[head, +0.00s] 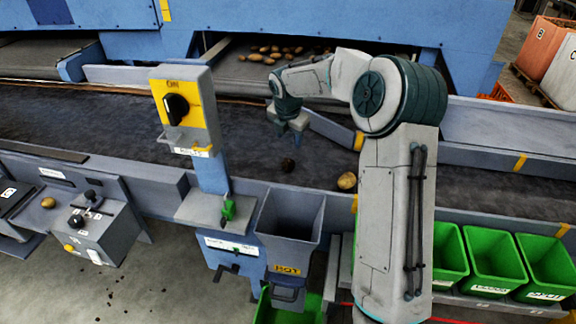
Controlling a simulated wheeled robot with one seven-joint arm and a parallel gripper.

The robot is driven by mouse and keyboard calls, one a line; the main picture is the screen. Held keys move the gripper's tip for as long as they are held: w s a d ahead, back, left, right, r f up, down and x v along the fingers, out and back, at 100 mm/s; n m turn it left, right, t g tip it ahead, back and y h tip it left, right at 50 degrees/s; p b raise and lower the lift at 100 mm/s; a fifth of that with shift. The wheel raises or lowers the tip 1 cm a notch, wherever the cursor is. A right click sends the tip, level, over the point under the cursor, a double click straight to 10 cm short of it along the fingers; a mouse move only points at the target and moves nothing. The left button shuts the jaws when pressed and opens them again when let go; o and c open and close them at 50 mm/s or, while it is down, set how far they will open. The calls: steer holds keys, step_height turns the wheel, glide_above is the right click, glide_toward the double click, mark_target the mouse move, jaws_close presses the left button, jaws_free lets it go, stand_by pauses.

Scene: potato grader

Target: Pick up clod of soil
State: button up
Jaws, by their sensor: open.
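A small dark brown clod of soil (287,165) lies on the dark conveyor belt (120,125), near the middle of the picture. My gripper (290,133) is above the belt, just over and slightly behind the clod in the picture. It points down with its jaws open, and nothing shows between them. The clod appears apart from the fingers; the exact height of the gap is hard to tell. A yellowish potato (347,181) lies on the belt to the right of the clod.
A yellow switch box (186,105) on a blue post stands left of my gripper. A grey chute (290,215) is at the belt's near edge. Green bins (493,255) stand at right. Several potatoes (275,52) lie on the upper conveyor behind. My arm rises right of the potato.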

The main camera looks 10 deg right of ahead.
mark_target(288, 161)
steer(key=shift+n, duration=0.3)
steer(key=x, duration=0.5)
steer(key=p+x, duration=0.1)
steer(key=x, duration=0.3)
steer(key=p+x, duration=0.1)
steer(key=x, duration=0.4)
steer(key=shift+w+a+f, duration=0.1)
steer(key=shift+w+f, duration=0.2)
steer(key=shift+w, duration=0.1)
steer(key=c, duration=0.7)
